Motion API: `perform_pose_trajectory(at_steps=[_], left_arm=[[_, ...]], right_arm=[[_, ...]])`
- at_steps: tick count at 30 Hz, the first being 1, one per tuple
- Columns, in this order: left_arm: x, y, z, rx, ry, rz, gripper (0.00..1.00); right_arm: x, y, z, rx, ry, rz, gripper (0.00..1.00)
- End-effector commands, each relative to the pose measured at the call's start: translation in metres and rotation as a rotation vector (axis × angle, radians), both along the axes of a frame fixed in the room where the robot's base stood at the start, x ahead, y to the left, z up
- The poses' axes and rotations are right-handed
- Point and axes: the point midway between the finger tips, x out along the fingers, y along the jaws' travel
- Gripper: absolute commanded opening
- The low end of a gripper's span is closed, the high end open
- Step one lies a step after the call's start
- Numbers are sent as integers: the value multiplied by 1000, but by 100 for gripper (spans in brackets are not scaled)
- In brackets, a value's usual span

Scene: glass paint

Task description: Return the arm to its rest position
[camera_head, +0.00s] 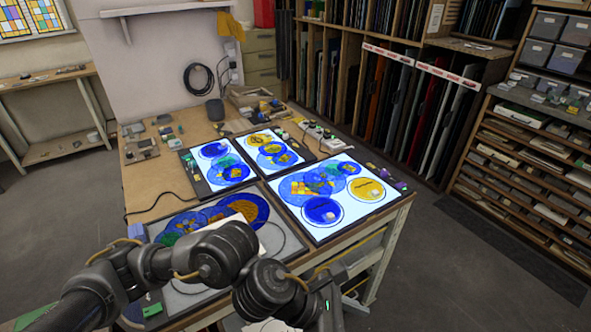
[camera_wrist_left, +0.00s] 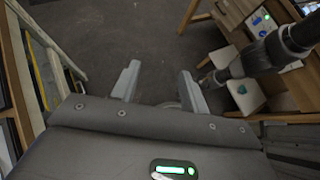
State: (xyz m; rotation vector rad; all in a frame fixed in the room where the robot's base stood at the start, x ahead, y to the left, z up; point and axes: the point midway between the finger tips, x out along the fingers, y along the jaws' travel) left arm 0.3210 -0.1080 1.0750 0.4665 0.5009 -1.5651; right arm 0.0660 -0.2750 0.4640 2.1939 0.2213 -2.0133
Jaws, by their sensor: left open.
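My left arm (camera_head: 105,280) enters from the lower left in the head view and bends in front of the workbench's near edge. Its fingertips do not show there. In the left wrist view my left gripper (camera_wrist_left: 160,85) is open, its two pale fingers wide apart. Nothing is between them but grey floor (camera_wrist_left: 140,40) beyond. My right gripper is not clearly seen in either view. A dark jointed arm link (camera_wrist_left: 270,52) shows at the right of the left wrist view.
The wooden workbench (camera_head: 150,185) carries lit panels (camera_head: 340,228) with blue and yellow glass discs. My arm overlaps the near-left panel (camera_head: 285,240) in view. Shelves (camera_head: 540,180) stand at the right. A side table (camera_head: 62,148) stands at the left. Floor (camera_head: 440,280) right of the bench is clear.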

Motion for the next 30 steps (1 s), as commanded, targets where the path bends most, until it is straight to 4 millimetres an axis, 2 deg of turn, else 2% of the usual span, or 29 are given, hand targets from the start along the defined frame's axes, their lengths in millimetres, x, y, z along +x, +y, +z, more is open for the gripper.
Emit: perform_pose_trajectory(at_steps=[1, 4, 6, 8, 11, 13, 15, 18, 19, 21, 24, 30], left_arm=[[-2, -12, 13, -105, 148, 142, 45], [17, -19, 38, -298, 467, 455, 45], [37, -9, 46, -421, 708, 680, 45], [57, 8, 44, -521, 920, 880, 45], [84, 52, 24, -682, 1279, 1221, 45], [95, 92, -3, -795, 1524, 1470, 45], [95, 137, -38, -914, 1755, 1728, 45], [76, 197, -86, -1084, 2010, 2062, 45], [68, 212, -98, 1098, -2005, -2085, 45], [48, 243, -122, 1042, -1821, -1959, 45], [19, 278, -148, 988, -1610, -1817, 45], [-38, 328, -180, 921, -1283, -1604, 45]], right_arm=[[0, 0, 0, 0, 0, 0, 36], [2, 0, 0, -1, -2, 0, 36], [3, 0, 0, 0, -4, 0, 36], [3, 0, 0, 0, -4, 0, 36], [3, 0, 0, 0, -4, 0, 36], [3, 0, 0, 0, -4, 0, 36], [3, 0, 0, 0, -5, 0, 36], [4, 0, 0, 0, -5, 0, 36], [4, 0, 0, 0, -5, 0, 36], [4, 0, 0, 0, -6, 0, 36], [4, 0, 0, 0, -6, 0, 36], [4, 0, 0, 0, -6, 0, 36]])
